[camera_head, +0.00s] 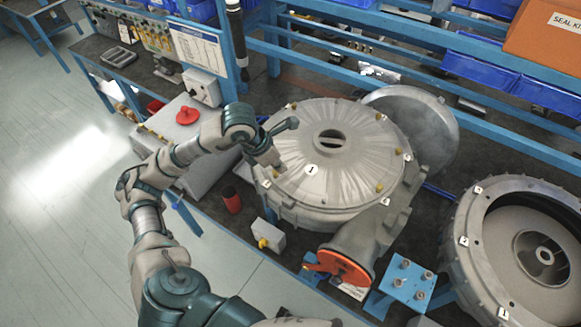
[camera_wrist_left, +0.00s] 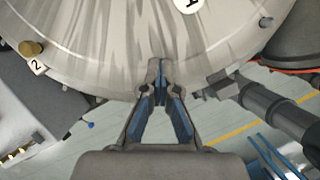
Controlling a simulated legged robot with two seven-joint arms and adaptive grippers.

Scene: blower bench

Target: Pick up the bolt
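The round grey blower cover (camera_head: 330,140) lies on the bench with brass bolts around its rim. One brass bolt (camera_head: 379,187) is at the front right of the rim. In the left wrist view, a brass bolt (camera_wrist_left: 32,48) stands beside the label "2", left of my fingers. My left gripper (camera_head: 274,166) is over the cover's left front edge. In the left wrist view, the left fingertips (camera_wrist_left: 162,78) are close together over the rim. No bolt shows clearly between them, and any small gap is hard to judge. My right gripper is out of view.
An open blower housing (camera_head: 470,270) stands at the right. An orange-red disc (camera_head: 344,267) covers the outlet in front. A blue block with several pegs (camera_head: 405,282) is beside it. A red cup (camera_head: 231,200) stands near the bench's front edge. Blue bins (camera_head: 480,70) line the back.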

